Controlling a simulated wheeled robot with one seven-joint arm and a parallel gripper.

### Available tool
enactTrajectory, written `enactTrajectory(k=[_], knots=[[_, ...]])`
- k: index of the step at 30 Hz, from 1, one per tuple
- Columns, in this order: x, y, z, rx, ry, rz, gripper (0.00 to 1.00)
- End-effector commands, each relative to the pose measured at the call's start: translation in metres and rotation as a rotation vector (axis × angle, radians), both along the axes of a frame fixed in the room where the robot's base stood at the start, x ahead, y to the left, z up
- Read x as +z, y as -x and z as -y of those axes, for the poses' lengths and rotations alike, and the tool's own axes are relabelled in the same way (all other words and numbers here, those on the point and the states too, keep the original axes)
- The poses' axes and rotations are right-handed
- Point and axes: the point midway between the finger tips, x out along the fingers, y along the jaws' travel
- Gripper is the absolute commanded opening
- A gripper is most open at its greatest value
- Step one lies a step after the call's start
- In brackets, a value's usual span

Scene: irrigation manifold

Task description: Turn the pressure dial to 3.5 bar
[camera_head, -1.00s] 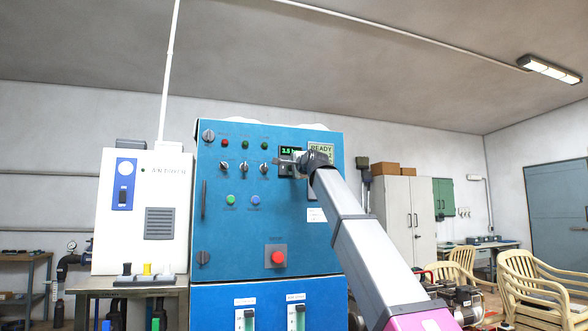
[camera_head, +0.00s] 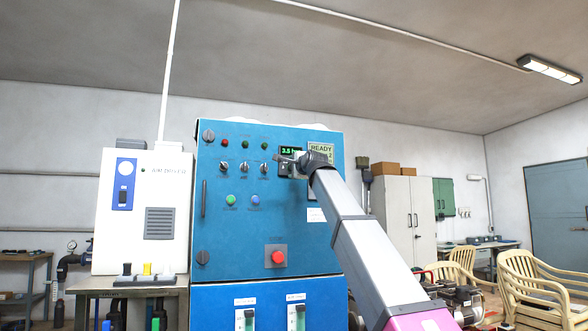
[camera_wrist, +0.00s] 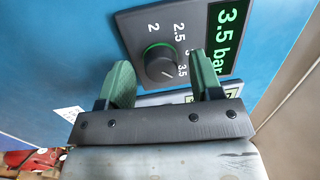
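The pressure dial (camera_wrist: 160,62) is a dark round knob with a light pointer line, on a dark plate marked 2, 2.5, 3 and 3.5. The pointer faces the lower right, toward the 3.5 mark. The green display (camera_wrist: 232,32) reads 3.5 bar; it also shows in the head view (camera_head: 286,150). My gripper (camera_wrist: 159,60) is open, its two green fingers on either side of the knob in the wrist view with gaps between. I see no contact with the knob. In the head view my gripper (camera_head: 282,158) hides the dial.
The blue cabinet (camera_head: 231,262) carries several switches and lamps, and a red push button (camera_head: 278,258) low on its front. A READY label (camera_head: 321,148) sits right of the display. A white air dryer (camera_head: 120,240) stands on a bench at left.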

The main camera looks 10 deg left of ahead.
Motion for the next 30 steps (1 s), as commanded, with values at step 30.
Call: enactTrajectory(k=[30], knots=[[-0.01,0.085,0.062,0.0,0.0,0.0,0.59]])
